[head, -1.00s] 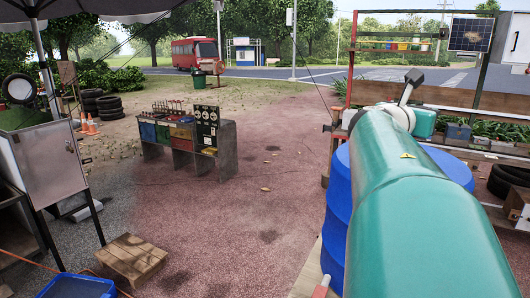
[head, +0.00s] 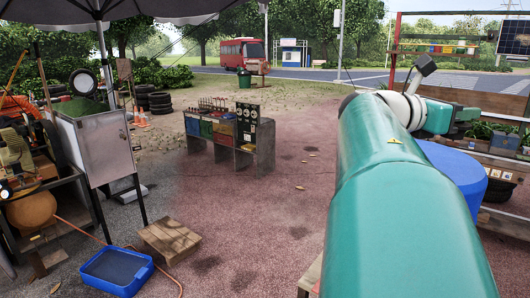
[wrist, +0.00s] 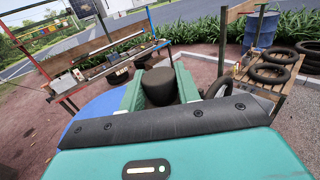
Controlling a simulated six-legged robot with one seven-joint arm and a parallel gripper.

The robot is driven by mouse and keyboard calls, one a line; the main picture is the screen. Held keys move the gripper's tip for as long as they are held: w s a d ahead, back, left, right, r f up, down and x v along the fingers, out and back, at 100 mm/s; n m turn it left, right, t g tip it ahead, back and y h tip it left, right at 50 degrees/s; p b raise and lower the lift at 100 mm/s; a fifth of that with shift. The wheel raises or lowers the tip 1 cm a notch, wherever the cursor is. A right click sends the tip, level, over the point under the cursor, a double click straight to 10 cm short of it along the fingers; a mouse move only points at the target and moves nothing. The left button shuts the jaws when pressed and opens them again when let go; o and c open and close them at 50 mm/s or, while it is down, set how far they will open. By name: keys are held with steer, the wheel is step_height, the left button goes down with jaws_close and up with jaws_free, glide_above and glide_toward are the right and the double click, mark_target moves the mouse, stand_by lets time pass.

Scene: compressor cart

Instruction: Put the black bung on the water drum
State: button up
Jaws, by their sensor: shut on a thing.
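The black bung (wrist: 158,87) is between the green fingers of my gripper (wrist: 160,90) in the wrist view, its dark round top showing above them. My gripper (head: 462,120) also shows at the end of my arm in the head view, near a blue drum, but the bung is hard to make out there. That blue drum (head: 462,172) stands at the right, partly hidden by my arm. Its blue top (wrist: 92,108) shows at the left of the gripper in the wrist view, partly covered by the gripper.
Another blue drum (wrist: 262,30) stands farther back by a pallet table with tyres (wrist: 272,72). A planter rack (head: 500,100) stands behind the near drum. A tool bench (head: 235,138), wooden crate (head: 170,240) and blue tray (head: 115,268) are left. Open ground lies between.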

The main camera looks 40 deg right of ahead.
steer(key=shift+w+a+f, duration=0.1)
steer(key=shift+w+a, duration=0.05)
steer(key=shift+w, duration=0.25)
steer(key=d+f, duration=0.3)
steer(key=d, duration=0.1)
steer(key=d+f, duration=0.2)
steer(key=d, duration=0.2)
steer(key=d+f, duration=0.3)
steer(key=d, duration=0.1)
steer(key=shift+w+d+f, duration=0.25)
steer(key=shift+d+f, duration=0.05)
steer(key=shift+d, duration=0.1)
steer(key=f, duration=0.2)
steer(key=d+f, duration=0.1)
steer(key=shift+f, duration=0.6)
steer(key=shift+w, duration=0.1)
steer(key=shift+f, duration=0.15)
steer(key=o, duration=1)
steer(key=shift+c, duration=0.2)
